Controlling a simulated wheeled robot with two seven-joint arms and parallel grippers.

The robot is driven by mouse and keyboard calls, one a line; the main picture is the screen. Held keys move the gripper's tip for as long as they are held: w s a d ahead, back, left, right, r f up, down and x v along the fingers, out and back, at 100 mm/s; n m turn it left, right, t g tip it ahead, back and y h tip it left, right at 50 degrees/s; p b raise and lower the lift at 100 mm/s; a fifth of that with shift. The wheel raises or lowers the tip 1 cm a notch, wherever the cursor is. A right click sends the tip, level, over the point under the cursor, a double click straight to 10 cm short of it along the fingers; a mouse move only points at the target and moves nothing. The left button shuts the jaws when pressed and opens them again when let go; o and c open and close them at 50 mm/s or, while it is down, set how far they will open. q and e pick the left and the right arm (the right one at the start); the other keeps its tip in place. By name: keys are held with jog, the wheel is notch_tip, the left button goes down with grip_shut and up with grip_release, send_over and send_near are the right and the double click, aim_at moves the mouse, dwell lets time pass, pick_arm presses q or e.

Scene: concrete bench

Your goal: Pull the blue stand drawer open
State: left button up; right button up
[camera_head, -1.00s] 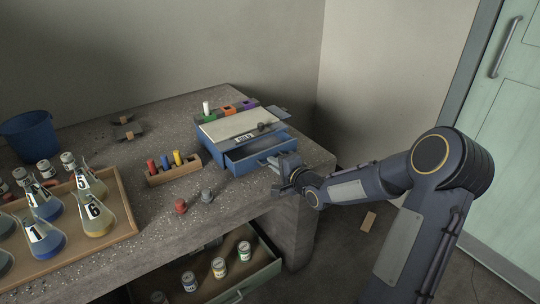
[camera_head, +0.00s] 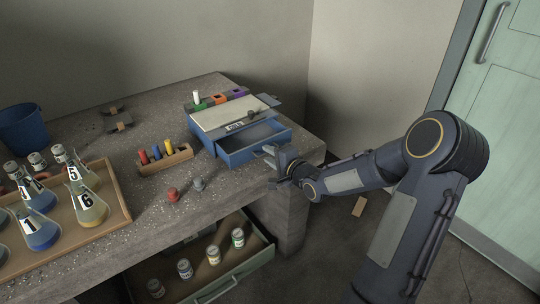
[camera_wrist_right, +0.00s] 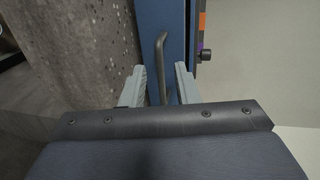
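The blue stand (camera_head: 210,133) sits at the far right of the bench, with a beige panel on top. Its blue drawer (camera_head: 262,151) is pulled out toward the front, and its inside shows empty. My right gripper (camera_head: 267,156) is at the drawer front. In the wrist view the dark bar handle (camera_wrist_right: 163,60) lies between the two spread fingers of the right gripper (camera_wrist_right: 163,82), with visible gaps on both sides. The handle is hidden by the gripper in the head view. My left gripper is not in view.
A wooden block with coloured pegs (camera_head: 166,161) and two small knobs (camera_head: 173,195) stand left of the drawer. A tray of flasks (camera_head: 117,206) is at the left. An open lower drawer with cans (camera_head: 262,258) juts out below the bench.

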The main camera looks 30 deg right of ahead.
jog(key=p+v, duration=0.1)
jog(key=v, duration=0.6)
jog(key=shift+s+p, duration=0.2)
jog(key=shift+p, duration=0.2)
jog(key=shift+r, duration=0.1)
jog(key=s+a+r+n+g+y, duration=0.15)
jog(key=s+a+n+g, duration=0.35)
jog(key=s+a+n, duration=0.5)
jog(key=s+a+r+n+g+y, duration=0.1)
jog(key=s+a+r+n+g, duration=0.35)
jog(key=s, duration=0.95)
notch_tip(320, 180, up, 17)
jog(key=s+a+p, duration=0.1)
jog(key=a+p, duration=0.1)
jog(key=p, duration=1.6)
jog(key=shift+a+n, duration=0.2)
jog(key=shift+n, duration=0.25)
jog(key=shift+f+g, duration=0.1)
jog(key=shift+g, duration=0.15)
